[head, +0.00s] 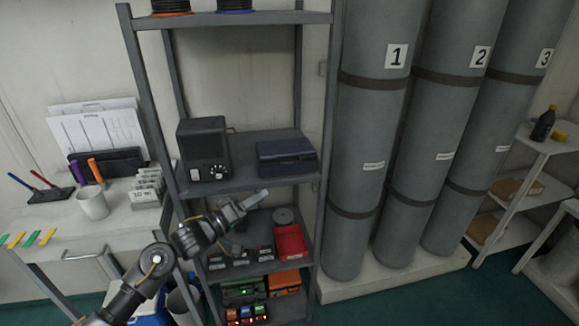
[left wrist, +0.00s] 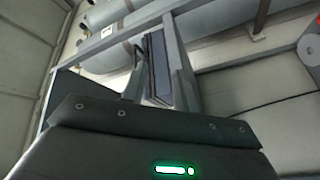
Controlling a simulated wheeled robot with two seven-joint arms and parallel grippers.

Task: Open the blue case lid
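The dark blue case (head: 287,157) lies flat on the middle shelf of the grey rack, its lid down. What looks like the same case shows on edge in the left wrist view (left wrist: 158,68), beyond the dark gripper housing. My left gripper (head: 262,196) is below and in front of the case in the head view, apart from it. Its fingers point right and slightly up. Whether they are open or shut is not clear, and I see nothing held. My right gripper is in neither view.
A black radio-like box (head: 204,150) stands left of the case on the same shelf (head: 248,178). Tall grey cylinders (head: 372,130) stand right of the rack. A white mug (head: 92,202) is on the left table.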

